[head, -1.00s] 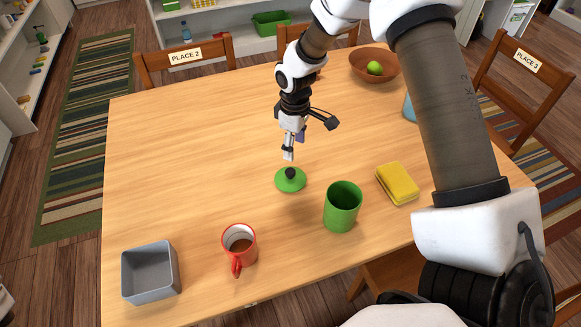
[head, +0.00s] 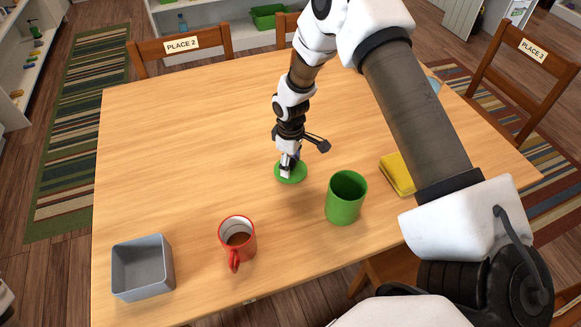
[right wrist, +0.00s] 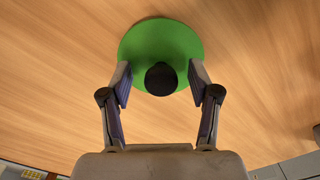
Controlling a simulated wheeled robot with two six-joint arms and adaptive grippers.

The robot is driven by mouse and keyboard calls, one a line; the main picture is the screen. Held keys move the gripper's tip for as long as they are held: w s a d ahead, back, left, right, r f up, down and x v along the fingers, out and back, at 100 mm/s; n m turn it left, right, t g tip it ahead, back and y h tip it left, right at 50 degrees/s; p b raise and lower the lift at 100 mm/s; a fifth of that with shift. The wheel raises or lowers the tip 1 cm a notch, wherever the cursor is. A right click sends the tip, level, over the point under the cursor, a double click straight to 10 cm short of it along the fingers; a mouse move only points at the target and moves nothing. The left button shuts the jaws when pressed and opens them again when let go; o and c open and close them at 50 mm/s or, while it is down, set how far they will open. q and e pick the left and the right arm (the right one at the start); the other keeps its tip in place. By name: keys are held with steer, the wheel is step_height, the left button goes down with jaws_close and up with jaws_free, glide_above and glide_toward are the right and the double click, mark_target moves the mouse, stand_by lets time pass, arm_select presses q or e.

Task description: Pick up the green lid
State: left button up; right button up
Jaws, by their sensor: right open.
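The green lid (head: 293,178) is a round disc with a black knob, lying flat on the table. In the right wrist view the lid (right wrist: 150,40) shows with its black knob (right wrist: 161,79) between my open fingers. My right gripper (head: 288,170) is right over the lid in the head view and hides the knob there. In the right wrist view the right gripper (right wrist: 160,84) is open, with one finger on each side of the knob and a gap on both sides. My left gripper is not in view.
A green cup (head: 346,198) stands to the right of the lid, with a yellow sponge (head: 396,174) beyond it. The wooden table (head: 180,140) is clear at the back left.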

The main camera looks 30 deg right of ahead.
steer(key=shift+r, duration=0.1)
jaws_close()
